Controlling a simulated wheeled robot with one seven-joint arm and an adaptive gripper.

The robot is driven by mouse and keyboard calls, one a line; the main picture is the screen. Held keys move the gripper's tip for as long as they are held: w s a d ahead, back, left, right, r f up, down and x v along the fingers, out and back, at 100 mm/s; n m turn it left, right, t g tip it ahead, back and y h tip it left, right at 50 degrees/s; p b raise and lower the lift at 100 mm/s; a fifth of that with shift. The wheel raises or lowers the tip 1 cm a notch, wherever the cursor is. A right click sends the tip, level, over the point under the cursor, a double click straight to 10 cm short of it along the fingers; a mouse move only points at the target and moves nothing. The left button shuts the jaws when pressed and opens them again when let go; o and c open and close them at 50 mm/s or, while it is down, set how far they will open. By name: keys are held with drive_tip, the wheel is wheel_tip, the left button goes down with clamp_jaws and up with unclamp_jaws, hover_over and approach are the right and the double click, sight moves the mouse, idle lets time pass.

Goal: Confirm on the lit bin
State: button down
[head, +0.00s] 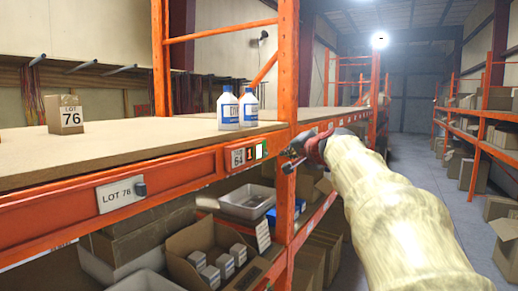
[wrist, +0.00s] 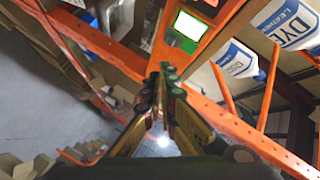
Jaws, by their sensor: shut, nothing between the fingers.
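A small module is set in the orange shelf beam, with a "64" label (head: 238,157), a red display (head: 250,155) and a lit white-and-green panel (head: 261,149). The lit panel shows brightly in the wrist view (wrist: 190,25), just above my fingertips. My gripper (head: 289,160) is at the rack upright, a little right of the module. Its fingers are closed together and empty, as the wrist view shows (wrist: 168,72). The fingertips appear apart from the panel; the exact gap cannot be told.
Two white-and-blue bottles (head: 238,108) stand on the shelf above the module. A "LOT 76" box (head: 66,115) is at left. A "LOT 78" label (head: 119,194) with a dark knob is on the beam. Cartons and a grey tray (head: 247,201) sit below. The aisle (head: 415,165) is clear at right.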

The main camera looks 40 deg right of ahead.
sight(258, 152)
drive_tip(key=w+a+p, duration=0.2)
drive_tip(key=w+p, duration=0.1)
drive_tip(key=w, duration=0.2)
drive_tip(key=shift+w, duration=0.3)
drive_tip(key=shift+a, duration=0.15)
idle(1.1)
drive_tip(key=shift+w+a, duration=0.15)
drive_tip(key=shift+w, duration=0.25)
drive_tip(key=shift+w+a+p, duration=0.15)
drive_tip(key=shift+w+p, duration=0.2)
drive_tip(key=shift+p, duration=0.05)
idle(0.7)
drive_tip(key=shift+s, duration=0.1)
idle(0.4)
drive_tip(key=shift+s+d+b, duration=0.3)
drive_tip(key=shift+s+b, duration=0.35)
drive_tip(key=shift+b, duration=0.15)
